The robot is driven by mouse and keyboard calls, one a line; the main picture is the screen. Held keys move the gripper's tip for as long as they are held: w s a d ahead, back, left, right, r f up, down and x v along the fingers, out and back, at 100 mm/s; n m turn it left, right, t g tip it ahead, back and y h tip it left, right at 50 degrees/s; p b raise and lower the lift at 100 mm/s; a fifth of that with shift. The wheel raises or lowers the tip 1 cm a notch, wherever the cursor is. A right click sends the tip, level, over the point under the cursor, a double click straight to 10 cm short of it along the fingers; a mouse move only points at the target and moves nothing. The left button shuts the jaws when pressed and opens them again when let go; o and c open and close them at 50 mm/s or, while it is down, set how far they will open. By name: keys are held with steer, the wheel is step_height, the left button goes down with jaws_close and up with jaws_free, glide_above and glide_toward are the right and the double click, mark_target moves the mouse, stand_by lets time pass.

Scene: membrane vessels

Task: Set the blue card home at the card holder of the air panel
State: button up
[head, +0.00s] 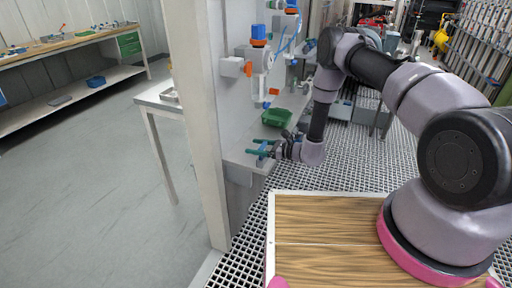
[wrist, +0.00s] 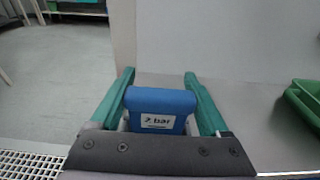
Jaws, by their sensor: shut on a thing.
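My gripper (head: 256,148) reaches low over the grey shelf in front of the upright panel in the head view. In the wrist view its two teal fingers (wrist: 158,75) are shut on the blue card (wrist: 160,101), one on each side. The card is blue with a white label reading "bar". In the head view it is a small blue patch between the fingers. The air panel (head: 262,62) carries grey fittings with blue and orange parts, above and apart from my gripper. I cannot tell which part is the card holder.
A green bin (head: 276,118) stands on the shelf beyond my gripper; it also shows at the right edge of the wrist view (wrist: 306,99). A pale post (head: 196,110) stands left of the panel. A workbench (head: 70,40) is at far left, with open grey floor before it.

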steer(key=o, duration=1.2)
steer(key=shift+f, duration=0.1)
steer(key=v, duration=1)
steer(key=shift+s+d, duration=0.2)
steer(key=shift+d, duration=0.15)
